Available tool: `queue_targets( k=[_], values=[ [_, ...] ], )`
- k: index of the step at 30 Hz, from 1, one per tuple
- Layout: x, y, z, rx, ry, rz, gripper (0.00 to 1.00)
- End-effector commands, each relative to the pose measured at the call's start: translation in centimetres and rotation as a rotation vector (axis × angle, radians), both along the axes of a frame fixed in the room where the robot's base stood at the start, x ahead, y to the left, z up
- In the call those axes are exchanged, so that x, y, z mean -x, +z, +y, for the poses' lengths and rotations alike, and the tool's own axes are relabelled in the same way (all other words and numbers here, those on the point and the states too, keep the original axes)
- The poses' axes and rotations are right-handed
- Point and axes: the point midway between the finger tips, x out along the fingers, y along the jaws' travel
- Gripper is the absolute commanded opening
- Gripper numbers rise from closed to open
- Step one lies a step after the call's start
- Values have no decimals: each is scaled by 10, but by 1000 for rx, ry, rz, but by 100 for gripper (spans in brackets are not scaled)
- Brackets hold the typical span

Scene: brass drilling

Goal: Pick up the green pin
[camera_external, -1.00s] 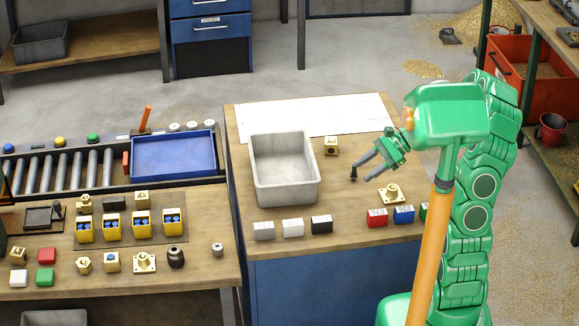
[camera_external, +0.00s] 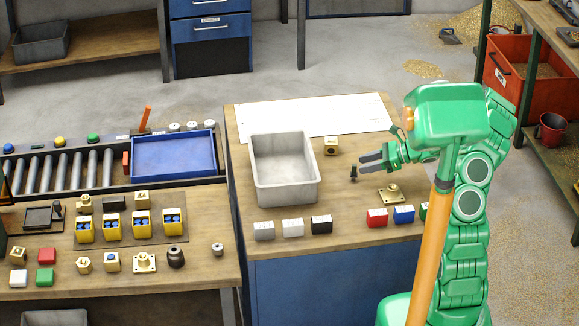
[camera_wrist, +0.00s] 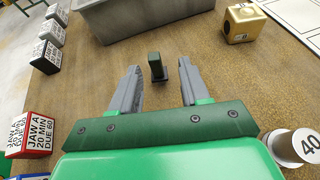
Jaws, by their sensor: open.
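The green pin (camera_wrist: 155,67) is small and dark green, standing upright on the wooden tabletop. It also shows in the external view (camera_external: 353,173), looking nearly black, to the right of the grey bin. My gripper (camera_external: 364,164) is open, low over the table just right of the pin, with its fingers pointing left. In the wrist view my gripper (camera_wrist: 159,68) has its two grey fingers spread, with the pin between or just beyond the fingertips. I see a gap on both sides of the pin. Exact fingertip height is hard to tell.
The grey bin (camera_wrist: 135,18) stands beyond the pin. A brass cube (camera_external: 331,146) sits behind it, and a flanged brass part (camera_external: 392,194) lies nearer the front. Red (camera_external: 377,218), blue (camera_external: 403,215) and black (camera_external: 321,225) blocks line the front edge.

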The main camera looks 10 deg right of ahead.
Motion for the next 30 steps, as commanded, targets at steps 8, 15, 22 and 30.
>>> queue_targets(
  k=[8, 15, 22, 30],
  values=[
    [-3, -7, 16, 1, 0, 0, 46],
    [-3, -19, 40, 0, 2, 2, 46],
    [-7, -27, 59, 1, 2, 1, 46],
    [-8, -28, 59, 1, 1, 0, 41]
  ],
)
